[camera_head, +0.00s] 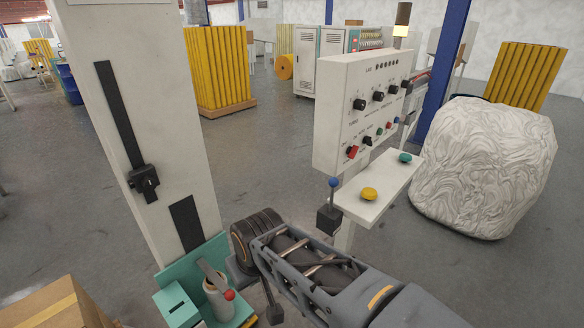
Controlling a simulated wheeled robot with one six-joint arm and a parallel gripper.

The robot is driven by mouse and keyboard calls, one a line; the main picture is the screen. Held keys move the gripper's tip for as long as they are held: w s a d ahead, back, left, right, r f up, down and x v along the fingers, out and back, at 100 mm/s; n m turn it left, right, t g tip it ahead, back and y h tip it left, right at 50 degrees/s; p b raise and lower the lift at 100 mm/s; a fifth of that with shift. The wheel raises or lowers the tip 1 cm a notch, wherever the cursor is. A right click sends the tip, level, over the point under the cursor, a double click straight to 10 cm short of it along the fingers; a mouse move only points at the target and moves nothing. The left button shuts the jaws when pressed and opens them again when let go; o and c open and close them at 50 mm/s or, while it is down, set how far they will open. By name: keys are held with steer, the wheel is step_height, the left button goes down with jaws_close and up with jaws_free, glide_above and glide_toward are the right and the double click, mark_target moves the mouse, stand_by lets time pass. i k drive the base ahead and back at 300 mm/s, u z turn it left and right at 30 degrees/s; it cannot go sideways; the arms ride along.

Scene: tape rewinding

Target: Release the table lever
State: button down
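Another lever with a blue ball knob (333,182) rises from a black box (328,219) beside the control panel, above and right of my gripper. The wrist hides part of the table's right side.
A tall white column (140,110) rises behind the teal table. A white control panel (345,125) and a shelf with yellow (369,193) and green (405,157) buttons stand right of centre. A wrapped bale (485,170) is at right, a cardboard box (55,305) at bottom left.

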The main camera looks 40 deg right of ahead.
mark_target(333, 181)
steer(key=z, duration=0.15)
steer(key=i, duration=1)
steer(key=z, duration=0.1)
